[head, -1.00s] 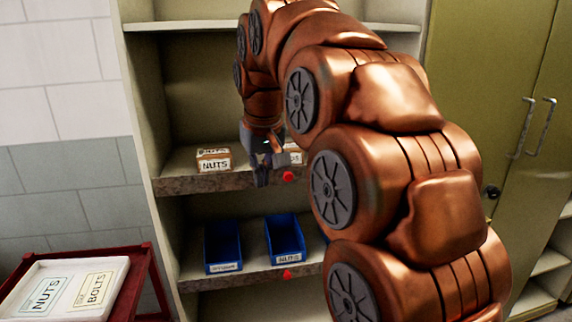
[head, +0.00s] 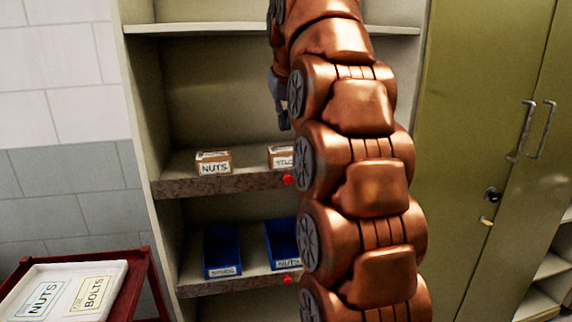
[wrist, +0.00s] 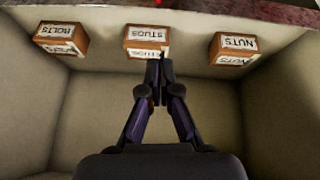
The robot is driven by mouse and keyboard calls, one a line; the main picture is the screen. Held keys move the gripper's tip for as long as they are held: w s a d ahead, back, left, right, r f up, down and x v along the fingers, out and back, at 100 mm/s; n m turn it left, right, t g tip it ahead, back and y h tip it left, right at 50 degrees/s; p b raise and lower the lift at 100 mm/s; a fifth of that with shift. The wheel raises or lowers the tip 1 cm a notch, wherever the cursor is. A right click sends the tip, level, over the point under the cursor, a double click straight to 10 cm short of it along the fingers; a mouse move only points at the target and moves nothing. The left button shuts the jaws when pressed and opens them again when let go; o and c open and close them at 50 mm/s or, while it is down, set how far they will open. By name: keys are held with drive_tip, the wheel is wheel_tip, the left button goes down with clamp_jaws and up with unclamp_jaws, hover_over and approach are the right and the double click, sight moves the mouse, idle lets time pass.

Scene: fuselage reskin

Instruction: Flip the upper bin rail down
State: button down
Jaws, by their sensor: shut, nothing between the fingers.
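The upper bin rail (head: 225,184) is a brown speckled strip along the front edge of the upper box shelf. A red knob (head: 288,180) sits on it, beside my arm. In the wrist view the rail (wrist: 210,12) crosses the top, with a bit of red at the top edge. My gripper (head: 284,122) is above the rail and shelf in the head view, partly hidden by my arm. In the wrist view my gripper (wrist: 158,65) is shut and empty, its tips overlapping the lower edge of the studs box (wrist: 147,36). Contact cannot be told.
A nuts box (wrist: 234,45) and a bolts box (wrist: 62,40) flank the studs box. A lower rail (head: 240,282) with its own red knob (head: 288,280) fronts blue bins (head: 222,250). A red cart (head: 152,285) stands left, a green cabinet (head: 470,120) right.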

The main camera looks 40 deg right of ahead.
drive_tip(key=shift+f, duration=0.1)
drive_tip(key=p, duration=0.2)
hover_over(285, 172)
drive_tip(key=w, duration=0.1)
wheel_tip(285, 172, down, 8)
drive_tip(key=shift+w+f, duration=0.1)
drive_tip(key=shift+f, duration=0.35)
drive_tip(key=shift+s+a+f, duration=0.1)
drive_tip(key=shift+s+f, duration=0.1)
drive_tip(key=shift+s, duration=0.25)
drive_tip(key=shift+s+a+f+p, duration=0.25)
drive_tip(key=shift+s+f+p, duration=0.25)
drive_tip(key=shift+s+f, duration=0.4)
drive_tip(key=shift+f, duration=0.1)
